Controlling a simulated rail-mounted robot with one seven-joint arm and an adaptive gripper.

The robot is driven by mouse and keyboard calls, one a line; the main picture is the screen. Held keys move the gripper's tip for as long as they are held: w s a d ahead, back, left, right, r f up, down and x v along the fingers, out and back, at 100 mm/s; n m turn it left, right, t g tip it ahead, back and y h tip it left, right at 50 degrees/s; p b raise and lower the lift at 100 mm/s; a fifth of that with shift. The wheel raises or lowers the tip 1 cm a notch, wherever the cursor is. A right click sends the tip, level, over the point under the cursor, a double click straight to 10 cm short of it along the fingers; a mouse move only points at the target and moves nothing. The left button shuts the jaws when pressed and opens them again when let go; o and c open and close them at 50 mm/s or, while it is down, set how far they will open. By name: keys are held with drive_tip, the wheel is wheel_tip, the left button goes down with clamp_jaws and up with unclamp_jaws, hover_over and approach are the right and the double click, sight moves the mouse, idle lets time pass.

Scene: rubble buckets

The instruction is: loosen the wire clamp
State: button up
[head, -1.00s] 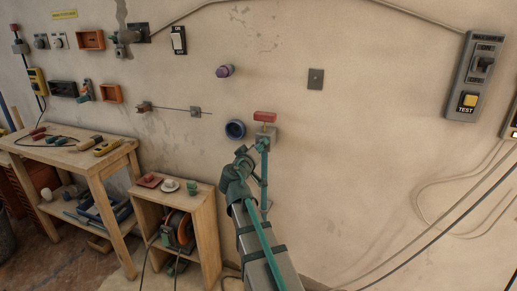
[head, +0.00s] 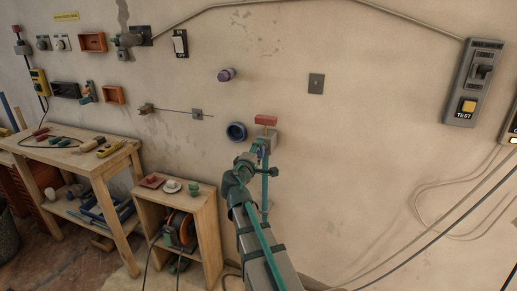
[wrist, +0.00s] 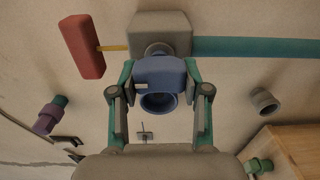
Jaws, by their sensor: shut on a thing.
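A thin wire (head: 172,110) runs along the wall in the head view, between a small brownish fitting (head: 146,108) at its left and a square grey fitting (head: 197,114) at its right. I cannot tell which fitting is the clamp. My gripper (head: 266,147) is at the wall to the right of them, away from the wire. In the wrist view, my gripper (wrist: 160,80) is shut on a blue block (wrist: 160,70), in front of a grey box (wrist: 160,33). Whether the block is joined to the box is unclear. A red handle (wrist: 82,46) sticks out from the box.
A teal pipe (wrist: 255,46) leaves the grey box. A purple knob (head: 226,75) is above. A wooden shelf (head: 208,212) and a workbench (head: 110,163) stand at lower left.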

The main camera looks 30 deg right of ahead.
drive_tip(key=shift+n+p, duration=0.35)
drive_tip(key=shift+n, duration=0.45)
drive_tip(key=shift+f, duration=0.1)
drive_tip(key=o, duration=1.2)
drive_tip(key=shift+c, duration=0.2)
drive_tip(key=v, duration=1.2)
